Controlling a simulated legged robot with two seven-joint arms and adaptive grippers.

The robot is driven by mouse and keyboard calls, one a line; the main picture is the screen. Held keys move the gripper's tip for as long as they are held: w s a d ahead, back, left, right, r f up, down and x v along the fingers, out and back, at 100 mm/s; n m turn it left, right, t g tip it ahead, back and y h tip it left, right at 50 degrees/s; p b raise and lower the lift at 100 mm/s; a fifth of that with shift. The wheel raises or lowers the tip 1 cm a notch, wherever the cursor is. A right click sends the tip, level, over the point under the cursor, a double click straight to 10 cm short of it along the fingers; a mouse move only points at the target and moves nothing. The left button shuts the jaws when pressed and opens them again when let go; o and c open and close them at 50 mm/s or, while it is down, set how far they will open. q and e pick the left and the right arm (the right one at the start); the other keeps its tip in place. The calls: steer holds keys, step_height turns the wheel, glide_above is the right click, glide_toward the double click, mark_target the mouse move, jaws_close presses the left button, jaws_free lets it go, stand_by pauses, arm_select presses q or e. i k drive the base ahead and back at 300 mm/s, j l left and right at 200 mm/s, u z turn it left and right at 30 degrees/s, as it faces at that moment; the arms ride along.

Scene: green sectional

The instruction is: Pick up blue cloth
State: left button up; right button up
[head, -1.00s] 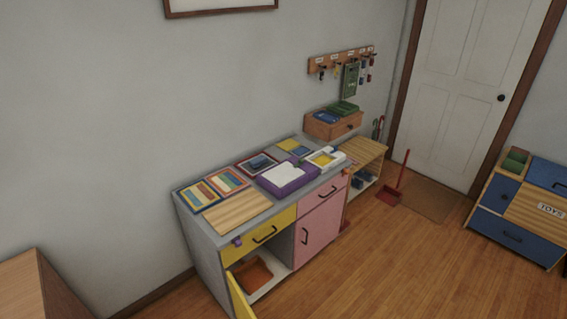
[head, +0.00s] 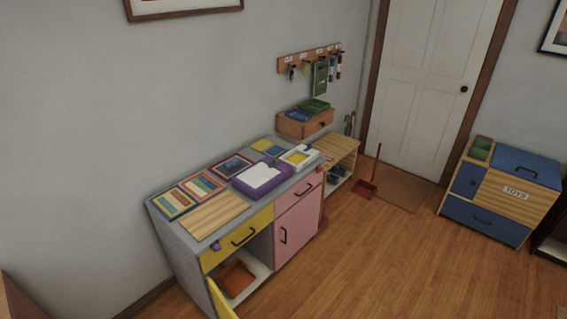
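No blue cloth can be made out for certain. A small blue thing (head: 298,115) lies in the wooden wall box beside a green one, and it is too small to tell if it is cloth. More blue things (head: 338,171) sit on the lower level of the slatted wooden shelf, also unclear. Neither of my grippers is in view.
A grey-topped cabinet (head: 213,226) stands against the wall with its lower left door open. On it are a purple tray (head: 237,187), a wooden board and bright cards. A toy chest (head: 498,205) stands right. The wood floor (head: 370,260) between is clear.

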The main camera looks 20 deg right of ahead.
mark_target(233, 164)
steer(key=i+l+u, duration=0.1)
steer(key=l+u, duration=0.2)
steer(key=l, duration=0.65)
steer(key=l+u, duration=0.3)
steer(key=l, duration=0.7)
